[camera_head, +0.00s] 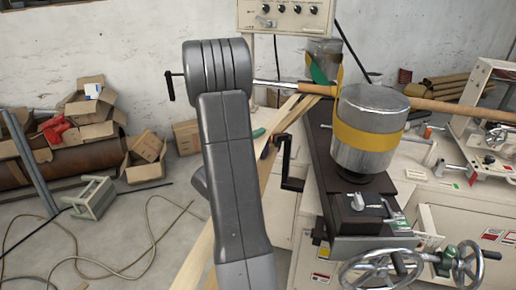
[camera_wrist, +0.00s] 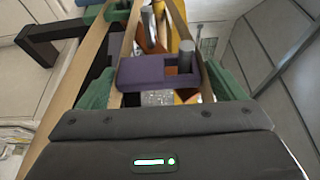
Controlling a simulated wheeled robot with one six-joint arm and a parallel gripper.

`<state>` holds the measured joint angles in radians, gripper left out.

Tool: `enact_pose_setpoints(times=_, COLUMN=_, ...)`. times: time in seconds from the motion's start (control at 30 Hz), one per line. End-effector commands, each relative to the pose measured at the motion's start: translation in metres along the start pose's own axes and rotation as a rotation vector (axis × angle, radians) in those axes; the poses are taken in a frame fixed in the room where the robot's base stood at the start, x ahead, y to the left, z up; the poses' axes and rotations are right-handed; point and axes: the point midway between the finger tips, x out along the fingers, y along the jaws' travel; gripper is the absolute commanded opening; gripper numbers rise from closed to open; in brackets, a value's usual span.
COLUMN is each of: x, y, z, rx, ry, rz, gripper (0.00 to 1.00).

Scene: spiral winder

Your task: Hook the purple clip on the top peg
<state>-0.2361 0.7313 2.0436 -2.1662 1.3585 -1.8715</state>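The purple clip (camera_wrist: 150,72) lies between the two green fingers of my gripper (camera_wrist: 160,68) in the wrist view. The fingertips meet its left and right edges, so the gripper looks shut on it. A short grey metal cylinder stands at the clip's right end (camera_wrist: 186,56). In the head view, a bit of purple (camera_head: 265,150) and a bit of green (camera_head: 258,132) show just right of my grey arm, which hides most of the gripper. I cannot tell which part is the top peg.
A metal drum with a yellow band (camera_head: 368,130) stands on a dark machine bed, right of my arm. A long brown rod (camera_head: 465,110) extends right behind it. A black crank (camera_head: 287,165) juts left from the bed. Handwheels (camera_head: 385,270) are at the front. Boxes (camera_head: 95,110) lie at left.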

Motion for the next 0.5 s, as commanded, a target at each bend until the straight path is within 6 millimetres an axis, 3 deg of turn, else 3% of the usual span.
enact_pose_setpoints(times=0.33, x=-0.003, y=0.0, z=0.0, rx=0.0, ry=-0.001, rz=0.0, gripper=1.0)
enact_pose_setpoints(times=0.5, x=-0.021, y=0.002, z=0.001, rx=0.0, ry=-0.004, rz=0.001, gripper=1.0)
